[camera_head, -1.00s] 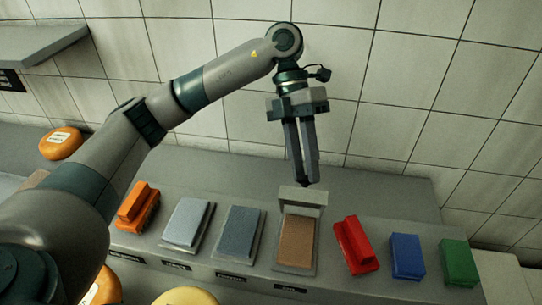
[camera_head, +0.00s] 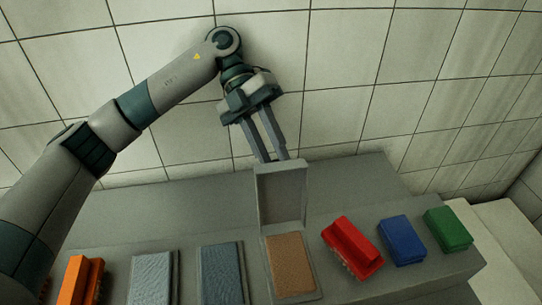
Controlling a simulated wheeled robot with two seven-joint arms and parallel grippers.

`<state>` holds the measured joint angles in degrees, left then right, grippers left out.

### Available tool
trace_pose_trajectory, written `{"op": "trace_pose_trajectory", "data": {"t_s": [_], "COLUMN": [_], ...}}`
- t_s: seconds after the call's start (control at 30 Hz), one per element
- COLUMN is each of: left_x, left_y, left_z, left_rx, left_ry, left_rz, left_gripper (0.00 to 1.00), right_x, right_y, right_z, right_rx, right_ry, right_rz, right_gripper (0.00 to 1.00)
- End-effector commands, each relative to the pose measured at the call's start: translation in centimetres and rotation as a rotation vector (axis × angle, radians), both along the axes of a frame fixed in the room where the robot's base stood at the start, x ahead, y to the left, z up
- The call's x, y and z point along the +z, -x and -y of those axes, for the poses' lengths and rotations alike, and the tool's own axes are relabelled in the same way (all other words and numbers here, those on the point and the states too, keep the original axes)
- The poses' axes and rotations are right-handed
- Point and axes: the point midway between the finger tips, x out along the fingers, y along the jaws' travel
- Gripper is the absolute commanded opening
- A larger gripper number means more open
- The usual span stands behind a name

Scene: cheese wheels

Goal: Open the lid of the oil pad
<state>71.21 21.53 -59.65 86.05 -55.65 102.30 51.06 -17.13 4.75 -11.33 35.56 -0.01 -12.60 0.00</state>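The oil pad (camera_head: 290,266) is a brown pad in a grey tray on the grey counter. Its grey lid (camera_head: 282,194) stands raised, near upright, at the pad's back edge, and the brown surface is uncovered. My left gripper (camera_head: 273,158) points down with its fingertips at the top edge of the lid. A narrow gap shows between the fingers higher up; whether the tips grip the lid edge is hard to tell. My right gripper is not in view.
Left of the oil pad lie two grey-blue pads (camera_head: 222,273) (camera_head: 152,279) and an orange brush (camera_head: 81,280). Right of it are a red brush (camera_head: 352,247), a blue block (camera_head: 402,240) and a green block (camera_head: 447,228). A tiled wall (camera_head: 345,85) rises behind the counter.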

Motion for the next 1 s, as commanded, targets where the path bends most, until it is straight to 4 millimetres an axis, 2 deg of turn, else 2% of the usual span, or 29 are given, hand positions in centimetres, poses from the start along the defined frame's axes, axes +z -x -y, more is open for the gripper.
{"op": "trace_pose_trajectory", "data": {"t_s": [0.03, 0.33, 0.37, 0.4, 0.43, 1.0], "left_x": [-1.22, -1.2, -1.2, -1.17, -1.14, -0.44], "left_y": [0.11, 0.11, 0.11, 0.12, 0.12, 0.06], "left_z": [-0.43, -0.45, -0.45, -0.44, -0.42, -0.19], "left_rx": [-0.004, -0.004, -0.004, -0.004, -0.004, -0.003], "left_ry": [-0.023, -0.023, -0.023, -0.023, -0.023, -0.012], "left_rz": [-0.004, -0.004, -0.004, -0.005, -0.004, -0.001], "left_gripper": [0.0, 0.0, 0.31, 0.41, 0.43, 0.43], "right_x": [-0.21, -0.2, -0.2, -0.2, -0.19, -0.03], "right_y": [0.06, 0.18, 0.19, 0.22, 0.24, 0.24], "right_z": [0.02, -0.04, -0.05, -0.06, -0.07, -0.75], "right_rx": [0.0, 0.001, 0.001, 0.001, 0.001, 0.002], "right_ry": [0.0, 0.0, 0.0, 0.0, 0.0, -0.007], "right_rz": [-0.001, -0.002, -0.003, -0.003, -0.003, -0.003], "right_gripper": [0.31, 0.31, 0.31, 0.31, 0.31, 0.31]}}
